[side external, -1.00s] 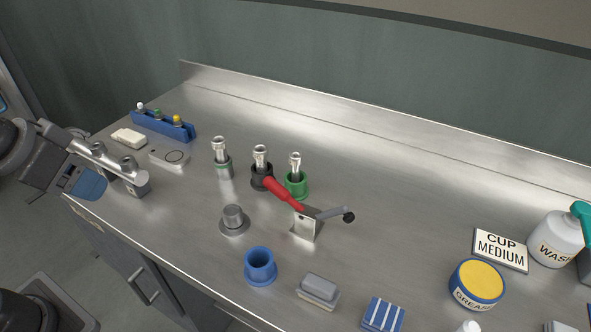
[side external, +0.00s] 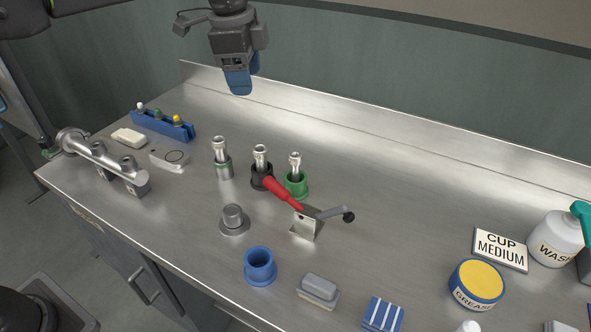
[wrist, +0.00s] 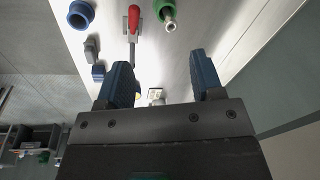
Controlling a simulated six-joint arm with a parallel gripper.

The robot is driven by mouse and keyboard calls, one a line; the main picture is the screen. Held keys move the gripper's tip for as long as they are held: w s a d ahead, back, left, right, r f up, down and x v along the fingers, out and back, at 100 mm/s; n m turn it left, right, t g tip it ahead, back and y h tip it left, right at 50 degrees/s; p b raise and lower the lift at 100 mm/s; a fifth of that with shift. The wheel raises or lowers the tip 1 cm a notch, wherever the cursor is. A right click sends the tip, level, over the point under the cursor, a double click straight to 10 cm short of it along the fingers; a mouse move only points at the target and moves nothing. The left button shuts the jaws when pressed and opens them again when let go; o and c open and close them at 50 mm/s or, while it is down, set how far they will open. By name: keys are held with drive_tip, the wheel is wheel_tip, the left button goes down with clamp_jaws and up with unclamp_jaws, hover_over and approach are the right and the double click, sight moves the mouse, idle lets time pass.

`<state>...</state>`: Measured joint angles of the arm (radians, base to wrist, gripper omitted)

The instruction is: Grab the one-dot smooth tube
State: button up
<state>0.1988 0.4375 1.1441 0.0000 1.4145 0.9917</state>
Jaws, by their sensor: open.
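Three metal tubes stand upright in a row in the side view: the left tube (side external: 219,146) in a grey holder with a green band, the middle tube (side external: 261,155) in a black holder, and the right tube (side external: 295,163) in a green holder. Dots and surface finish are too small to tell, so I cannot say which is the one-dot smooth tube. My gripper (side external: 239,88), with blue fingers, is high above the back of the counter, apart from the tubes. In the wrist view my gripper (wrist: 162,72) is open and empty; a tube (wrist: 170,25) in the green holder shows beyond it.
A red-handled lever (side external: 283,193) on a metal bracket stands close in front of the tubes. A grey knob (side external: 233,216) and a blue cup (side external: 260,268) are nearer the front. A blue rack (side external: 160,125) is at back left. The counter behind the tubes is clear.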

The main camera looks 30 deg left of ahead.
sight(295, 154)
drive_tip(key=w+d+f+m+g, duration=0.2)
drive_tip(key=w+d+f+m, duration=0.45)
drive_tip(key=f, duration=0.25)
drive_tip(key=shift+n, duration=0.35)
drive_tip(key=f, duration=1.4)
drive_tip(key=shift+w+a, duration=0.2)
drive_tip(key=shift+c, duration=0.4)
drive_tip(key=c, duration=1)
drive_tip(key=shift+r, duration=0.1)
